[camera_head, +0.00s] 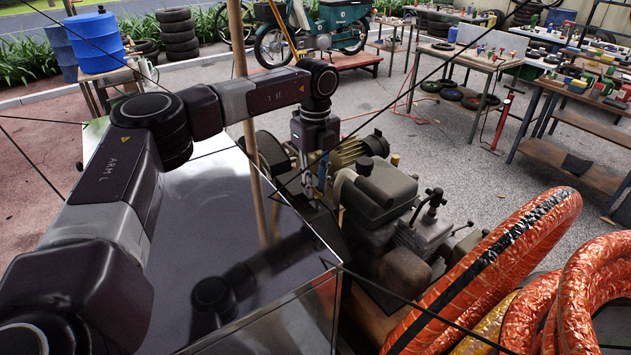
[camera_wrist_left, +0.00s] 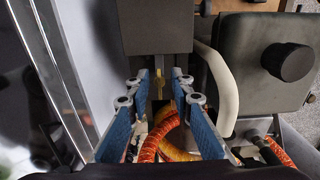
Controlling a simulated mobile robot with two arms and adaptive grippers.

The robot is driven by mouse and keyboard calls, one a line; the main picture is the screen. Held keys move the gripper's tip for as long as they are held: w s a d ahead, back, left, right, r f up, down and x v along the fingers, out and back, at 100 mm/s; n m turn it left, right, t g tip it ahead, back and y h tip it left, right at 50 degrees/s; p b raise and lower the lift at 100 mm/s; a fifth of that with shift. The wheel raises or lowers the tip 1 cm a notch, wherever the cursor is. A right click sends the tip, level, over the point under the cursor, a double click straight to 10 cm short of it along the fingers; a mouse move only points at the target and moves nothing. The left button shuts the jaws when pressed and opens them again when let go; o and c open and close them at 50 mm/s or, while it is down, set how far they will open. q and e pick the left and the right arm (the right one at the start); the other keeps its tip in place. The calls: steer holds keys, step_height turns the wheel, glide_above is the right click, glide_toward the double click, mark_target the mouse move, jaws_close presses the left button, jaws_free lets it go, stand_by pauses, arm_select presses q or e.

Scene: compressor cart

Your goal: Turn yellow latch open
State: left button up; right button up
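My left gripper (camera_head: 314,192) points down beside the compressor's engine (camera_head: 380,195), at the far edge of the glossy dark panel. In the left wrist view its two blue-padded fingers (camera_wrist_left: 160,84) are apart, with a gap between the tips. A small narrow yellow piece (camera_wrist_left: 158,88), which looks like the yellow latch, shows in that gap below a dark grey box (camera_wrist_left: 158,28). I cannot tell whether a finger touches it. In the head view I cannot make the latch out near the gripper. My right gripper is in neither view.
A pale curved pipe (camera_wrist_left: 218,85) and a dark block with a round knob (camera_wrist_left: 288,62) stand close right of the fingers. Thick orange hoses (camera_head: 490,265) lie at right. The glossy panel (camera_head: 215,215) is left of the gripper. Workbenches (camera_head: 465,60) stand behind.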

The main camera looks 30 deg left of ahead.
arm_select(q)
steer(key=shift+s+d+r, duration=0.1)
steer(key=shift+s, duration=0.05)
steer(key=shift+c, duration=0.3)
jaws_close()
steer(key=shift+m, duration=0.3)
steer(key=m, duration=0.4)
steer(key=shift+w, duration=0.2)
steer(key=m, duration=0.4)
steer(key=shift+w+d+m, duration=0.1)
steer(key=shift+d+m, duration=0.05)
steer(key=shift+m, duration=0.25)
steer(key=m, duration=0.4)
steer(key=shift+d+p, duration=0.15)
steer(key=shift+p, duration=0.2)
steer(key=shift+d+m, duration=0.1)
steer(key=shift+m, duration=2.1)
